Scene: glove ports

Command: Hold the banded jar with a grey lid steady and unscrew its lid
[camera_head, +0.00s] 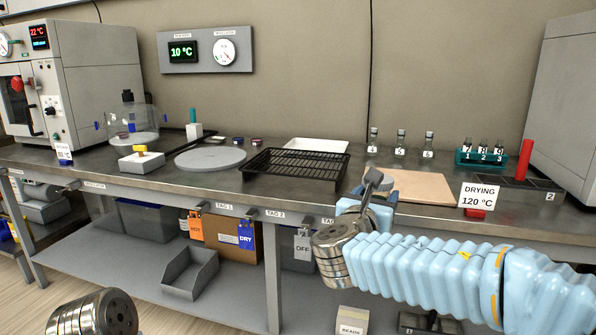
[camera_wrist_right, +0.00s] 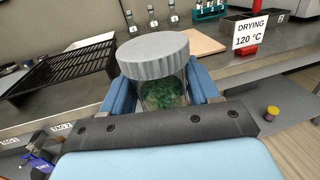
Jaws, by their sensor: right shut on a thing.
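The jar (camera_wrist_right: 163,94) has a clear body with green contents and a wide ribbed grey lid (camera_wrist_right: 153,56). The lid sits on the jar's top. My right gripper (camera_wrist_right: 162,88) is shut on the jar's body, one blue finger on each side, below the lid. In the head view my right gripper (camera_head: 372,205) is in front of the bench edge, and the grey lid (camera_head: 377,181) shows above its fingers. Most of the jar's body is hidden there. A band on the jar cannot be made out. My left gripper is out of view; only a metal joint of that arm shows at bottom left.
A black rack (camera_head: 297,172) stands on the bench (camera_head: 222,187) left of the jar. A tan board (camera_head: 418,187) lies behind it. A DRYING sign (camera_head: 479,196) and a red-handled block (camera_head: 520,183) are to the right. Several small bottles stand at the back.

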